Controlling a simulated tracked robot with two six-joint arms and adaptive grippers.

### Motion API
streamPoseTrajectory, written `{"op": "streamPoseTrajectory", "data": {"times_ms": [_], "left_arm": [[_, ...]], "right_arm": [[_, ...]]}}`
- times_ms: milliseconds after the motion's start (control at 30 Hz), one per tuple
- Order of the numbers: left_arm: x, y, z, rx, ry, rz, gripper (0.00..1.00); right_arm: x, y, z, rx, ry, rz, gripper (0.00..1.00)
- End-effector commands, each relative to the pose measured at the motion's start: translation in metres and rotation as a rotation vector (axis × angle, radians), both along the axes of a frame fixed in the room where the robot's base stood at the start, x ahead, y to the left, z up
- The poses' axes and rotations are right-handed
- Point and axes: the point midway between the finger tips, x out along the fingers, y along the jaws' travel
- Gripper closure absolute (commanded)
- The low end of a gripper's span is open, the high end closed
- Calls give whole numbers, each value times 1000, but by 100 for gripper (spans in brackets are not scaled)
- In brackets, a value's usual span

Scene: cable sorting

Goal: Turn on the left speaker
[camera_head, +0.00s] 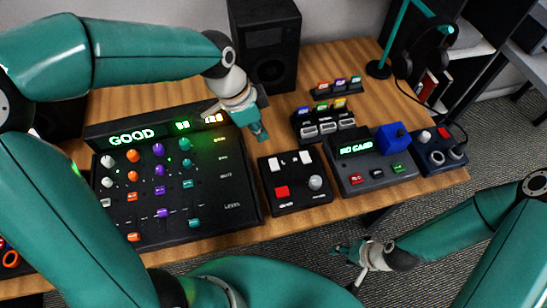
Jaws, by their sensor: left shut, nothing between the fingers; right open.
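A black speaker (265,52) stands upright at the back middle of the desk. A dark shape (52,120) at the far left, mostly hidden behind my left arm, may be the other speaker; its front and any switch on it cannot be made out. My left gripper (260,135) is shut and empty, pointing down above the desk by the mixer's upper right corner, in front of the visible speaker. My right gripper (346,262) is open and empty, low in front of the desk's front edge.
A mixer (246,200) with knobs and a "GOOD" display fills the desk's left. Right of it are a black control box (298,203), a "NO CARD" device (375,183), a small box with dials (437,160), card holders (325,130) and headphones (425,45) on a stand.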

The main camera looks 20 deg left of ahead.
Motion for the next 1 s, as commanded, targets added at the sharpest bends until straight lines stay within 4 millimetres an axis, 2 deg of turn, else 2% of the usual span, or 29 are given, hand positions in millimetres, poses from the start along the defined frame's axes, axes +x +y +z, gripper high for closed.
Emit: {"op": "streamPoseTrajectory", "data": {"times_ms": [267,700,900,1000], "left_arm": [[1,-3,-20,1,5,4,100],[10,-25,-102,0,7,4,100],[7,-25,-127,0,4,6,100],[7,-26,-133,-1,2,8,100]], "right_arm": [[0,0,1,0,-1,0,51],[0,0,4,0,-1,0,51],[0,0,5,0,-1,0,51],[0,0,6,0,-1,0,51]]}}
